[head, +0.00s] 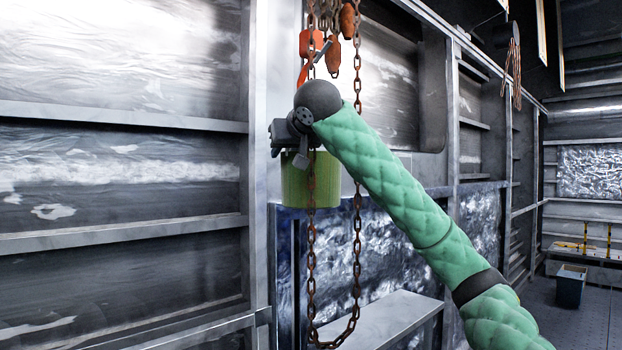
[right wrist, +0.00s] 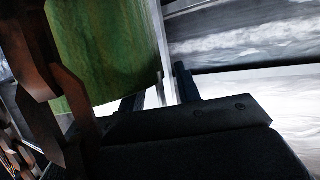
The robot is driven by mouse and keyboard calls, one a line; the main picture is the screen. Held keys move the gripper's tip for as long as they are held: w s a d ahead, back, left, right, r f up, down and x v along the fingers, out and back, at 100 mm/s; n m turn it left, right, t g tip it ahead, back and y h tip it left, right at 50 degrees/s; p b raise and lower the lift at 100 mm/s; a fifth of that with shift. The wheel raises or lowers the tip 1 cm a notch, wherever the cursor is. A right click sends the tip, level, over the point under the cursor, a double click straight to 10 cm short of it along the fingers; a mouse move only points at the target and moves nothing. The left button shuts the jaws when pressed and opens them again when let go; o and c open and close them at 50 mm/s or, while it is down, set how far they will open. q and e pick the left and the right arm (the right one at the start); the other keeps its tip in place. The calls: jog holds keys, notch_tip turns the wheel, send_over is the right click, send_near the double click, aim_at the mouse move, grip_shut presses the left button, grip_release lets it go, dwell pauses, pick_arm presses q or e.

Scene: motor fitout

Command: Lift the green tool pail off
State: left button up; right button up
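The green tool pail (head: 311,182) is upright at the hanging chain, above the bench, with its upper part behind my right gripper. What bears it is hidden. My right gripper (head: 280,138) is at the pail's upper left in the head view. In the right wrist view the pail (right wrist: 105,50) fills the upper left, and the gripper's two fingers (right wrist: 158,94) stand apart with a bright gap between them. I see nothing held there. The pail's handle cannot be made out clearly. My left gripper is out of view.
A rusty chain (head: 357,250) loops down in front of the pail, below an orange hoist block (head: 312,43). A chain also shows close to the gripper in the right wrist view (right wrist: 55,90). A grey bench (head: 385,318) stands below. A dark bin (head: 570,287) is at far right.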

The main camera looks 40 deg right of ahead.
grip_shut()
dwell(1.5)
